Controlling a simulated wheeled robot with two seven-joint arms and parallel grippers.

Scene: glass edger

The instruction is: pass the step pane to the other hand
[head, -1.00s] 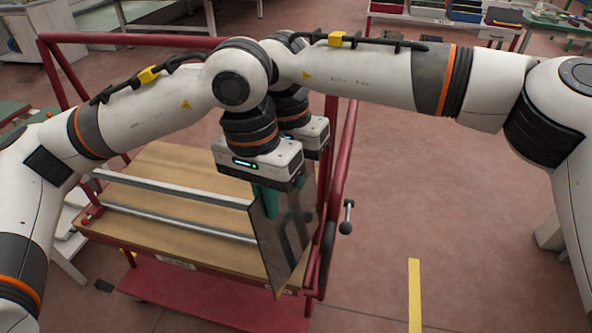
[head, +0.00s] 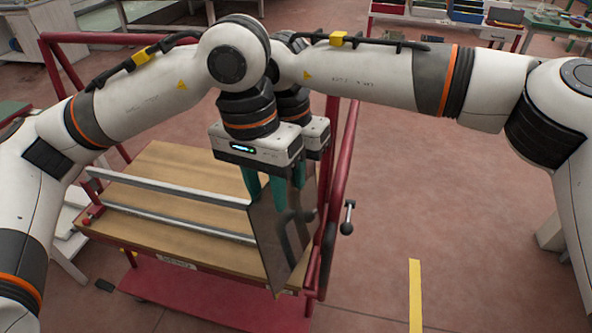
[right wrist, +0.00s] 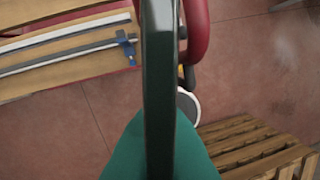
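The step pane (head: 272,240) is a thin, dark, reflective sheet hanging upright over the right end of the wooden cart top in the head view. In the right wrist view the pane (right wrist: 158,85) shows edge-on as a dark green strip. My right gripper (head: 298,180), partly hidden behind the left one, is shut on the pane; its teal fingers flank the strip in the right wrist view (right wrist: 160,160). My left gripper (head: 265,195) is at the pane's upper left edge, its two teal fingers spread apart. Whether its tips still touch the pane cannot be told.
The red-framed cart (head: 165,265) carries a wooden top (head: 160,235) with metal rails (head: 170,190). Its red side rail (head: 340,170) stands close to the pane's right. A slatted wooden pallet (right wrist: 250,145) shows in the right wrist view. Open floor lies at right.

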